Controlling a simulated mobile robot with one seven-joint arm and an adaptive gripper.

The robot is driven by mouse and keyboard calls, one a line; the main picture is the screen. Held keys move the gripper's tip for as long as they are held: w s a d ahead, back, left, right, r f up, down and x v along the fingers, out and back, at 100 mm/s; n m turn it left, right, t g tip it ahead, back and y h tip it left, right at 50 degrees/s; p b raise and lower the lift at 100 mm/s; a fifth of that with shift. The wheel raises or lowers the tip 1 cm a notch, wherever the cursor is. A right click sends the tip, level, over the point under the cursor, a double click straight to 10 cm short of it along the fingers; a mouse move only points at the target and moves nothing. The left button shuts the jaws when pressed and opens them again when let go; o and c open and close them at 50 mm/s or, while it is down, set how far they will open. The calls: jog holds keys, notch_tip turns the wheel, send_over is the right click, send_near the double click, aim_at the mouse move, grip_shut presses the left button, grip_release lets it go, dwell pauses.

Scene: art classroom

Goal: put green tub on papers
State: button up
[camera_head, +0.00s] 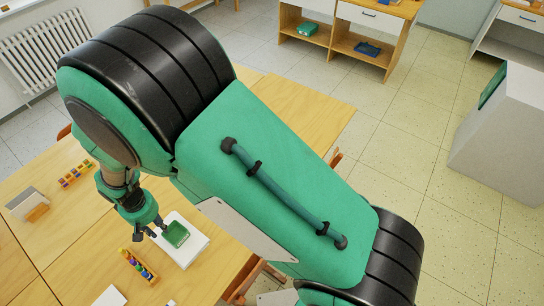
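A small green tub (176,234) appears to rest on a stack of white papers (187,252) on the wooden table, in the lower left of the head view. White paper shows around the tub on its near and right sides. My gripper (151,233) is just left of the tub, low over the table. Its dark fingers look spread apart, with nothing seen between them. Whether the right finger touches the tub's rim is too small to tell.
The wooden table (95,235) also holds a rack of coloured pieces (139,267), a second such rack (76,175), a holder with grey cards (28,205) and white sheets (110,297). My arm hides the table's middle. Shelves (345,35) stand across open floor.

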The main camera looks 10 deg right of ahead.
jog(key=w+d+r+m+t+y, duration=0.15)
jog(key=w+d+r, duration=0.25)
jog(key=d+r, duration=0.95)
jog(key=w+d+r+m+t, duration=0.1)
jog(key=w+d+r+m, duration=0.25)
jog(key=d+r, duration=0.95)
jog(key=s+d+r+m+t, duration=0.1)
jog(key=s+d+r, duration=0.3)
jog(key=s+d, duration=0.2)
jog(key=s+d+r+m+t+h, duration=0.1)
jog(key=s+d+r, duration=0.4)
jog(key=d, duration=0.6)
jog(key=s+d+r+m+t, duration=0.1)
jog(key=s+d+r+m, duration=0.1)
jog(key=s+d+r, duration=0.3)
jog(key=s+d, duration=0.1)
jog(key=d, duration=0.2)
jog(key=shift+s+d, duration=0.25)
jog(key=shift+s, duration=0.1)
jog(key=shift+f+h, duration=0.15)
jog(key=shift+h, duration=0.1)
